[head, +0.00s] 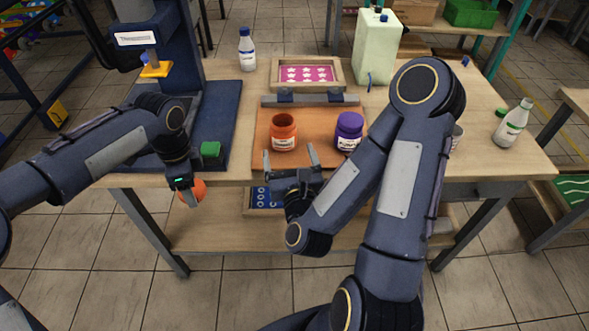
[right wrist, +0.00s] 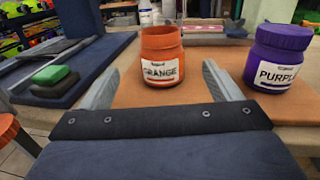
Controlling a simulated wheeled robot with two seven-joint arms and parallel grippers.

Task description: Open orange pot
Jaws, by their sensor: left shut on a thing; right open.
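The orange pot (head: 284,133) stands upright on the brown board, with its dark inside showing and no lid on it. It also shows in the right wrist view (right wrist: 162,58), its label facing me. My left gripper (head: 188,196) is shut on a round orange lid (head: 197,188), held out in front of the table's left front edge; a bit of orange shows at the left edge of the right wrist view (right wrist: 7,130). My right gripper (head: 291,160) is open and empty, its fingers pointing at the pot from the front, apart from it.
A purple pot (head: 349,131) with its lid on stands right of the orange pot on the brown board (head: 300,160). A green block (head: 211,150) lies on the blue press base at left. A pink star-printed frame (head: 306,74), a white bottle (head: 247,50) and a large jug (head: 371,50) stand behind.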

